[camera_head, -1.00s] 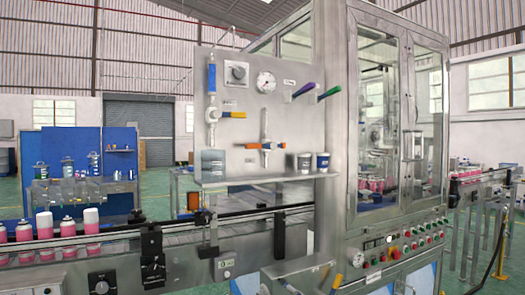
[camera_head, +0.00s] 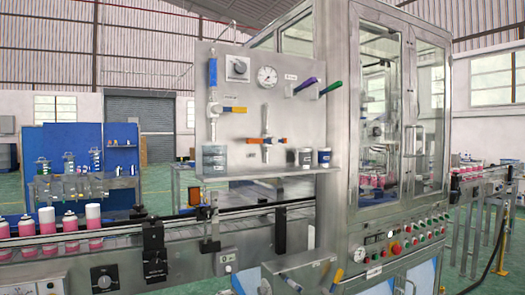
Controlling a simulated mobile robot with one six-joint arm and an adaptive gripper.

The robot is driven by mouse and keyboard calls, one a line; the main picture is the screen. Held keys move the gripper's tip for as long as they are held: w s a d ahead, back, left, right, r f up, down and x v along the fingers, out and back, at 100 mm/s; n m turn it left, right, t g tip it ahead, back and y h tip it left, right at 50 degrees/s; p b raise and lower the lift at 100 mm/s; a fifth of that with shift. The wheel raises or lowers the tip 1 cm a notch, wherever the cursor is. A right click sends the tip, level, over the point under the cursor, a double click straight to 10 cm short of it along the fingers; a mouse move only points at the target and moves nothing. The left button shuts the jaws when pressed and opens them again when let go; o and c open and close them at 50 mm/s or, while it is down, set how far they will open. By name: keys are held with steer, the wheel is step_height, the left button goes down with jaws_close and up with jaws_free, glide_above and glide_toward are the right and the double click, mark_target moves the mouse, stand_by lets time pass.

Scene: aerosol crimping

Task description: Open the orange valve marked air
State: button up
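The orange-handled valve (camera_head: 253,140) sits on a vertical pipe low on the steel panel (camera_head: 222,135). A second valve with a yellow-orange handle (camera_head: 236,109) sits up and to the left, also horizontal. My gripper is not in view.
A shelf (camera_head: 258,172) with cups (camera_head: 305,158) juts out below the panel. Purple (camera_head: 307,84) and green (camera_head: 330,88) levers project at its right. The conveyor (camera_head: 120,238) with pink cans (camera_head: 47,221) runs in front. The glass-doored machine (camera_head: 388,130) stands to the right.

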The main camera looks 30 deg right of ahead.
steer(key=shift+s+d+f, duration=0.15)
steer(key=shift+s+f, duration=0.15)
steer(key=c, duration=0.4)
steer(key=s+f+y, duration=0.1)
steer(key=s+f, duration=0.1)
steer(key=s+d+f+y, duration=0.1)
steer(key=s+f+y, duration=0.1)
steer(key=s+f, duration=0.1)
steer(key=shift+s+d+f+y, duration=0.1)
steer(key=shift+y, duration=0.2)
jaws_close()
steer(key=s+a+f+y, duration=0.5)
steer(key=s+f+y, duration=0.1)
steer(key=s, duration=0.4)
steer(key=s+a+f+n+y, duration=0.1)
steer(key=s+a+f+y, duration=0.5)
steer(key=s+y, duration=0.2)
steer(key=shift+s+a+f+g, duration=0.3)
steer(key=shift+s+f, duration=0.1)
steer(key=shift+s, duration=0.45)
